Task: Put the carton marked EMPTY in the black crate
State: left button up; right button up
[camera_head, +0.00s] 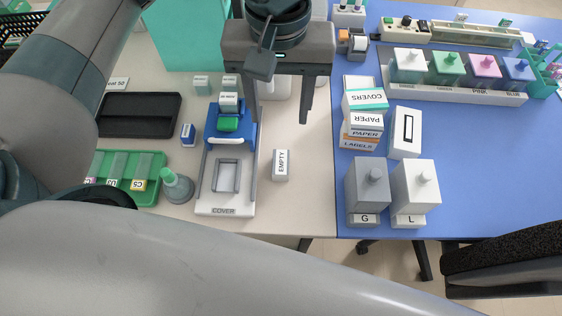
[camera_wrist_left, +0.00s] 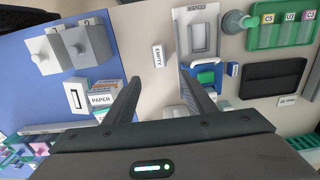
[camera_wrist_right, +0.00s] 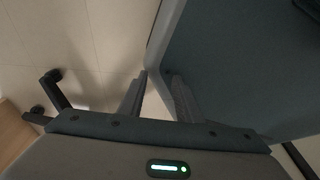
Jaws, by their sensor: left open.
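The small white carton marked EMPTY (camera_head: 281,165) stands on the beige table, right of the COVER tray. It also shows in the left wrist view (camera_wrist_left: 159,55), beyond the fingertips. My left gripper (camera_head: 279,118) is open and empty, pointing down above the table, with its fingertips apart from the carton and farther back. A black basket-like crate (camera_head: 20,27) shows partly at the far upper left, cut by the frame edge and my arm. My right gripper (camera_wrist_right: 157,76) shows only in its own wrist view, its fingers apart with nothing between them.
A blue-and-white device with a COVER tray (camera_head: 225,211) stands left of the carton. A flat black tray (camera_head: 138,115) and a green slide tray (camera_head: 128,170) lie farther left. Boxes and grey and white bottles (camera_head: 367,185) stand on the blue mat at right. Table around the carton is clear.

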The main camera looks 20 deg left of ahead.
pick_arm(q)
jog(key=p, duration=0.2)
send_near(281, 162)
jog(key=shift+a+f+p, duration=0.2)
jog(key=shift+f+p, duration=0.5)
jog(key=shift+f, duration=0.45)
jog(key=shift+w+f, duration=0.1)
jog(key=shift+f, duration=0.4)
pick_arm(e)
jog(key=shift+g, duration=0.5)
jog(key=s+r, duration=0.1)
jog(key=s+d, duration=0.1)
jog(key=s+r, duration=0.1)
jog(key=shift+s+d+r, duration=0.3)
jog(key=shift+r, duration=0.05)
pick_arm(q)
jog(key=shift+f+p, duration=0.3)
jog(key=shift+p, duration=0.2)
notch_tip(281, 162, down, 4)
jog(key=shift+d+r+p, duration=0.1)
jog(key=shift+d+p, duration=0.05)
jog(key=shift+p, duration=0.9)
jog(key=shift+f, duration=0.4)
pick_arm(e)
jog(key=r, duration=0.3)
jog(key=shift+s+a, duration=0.1)
jog(key=shift+s, duration=0.1)
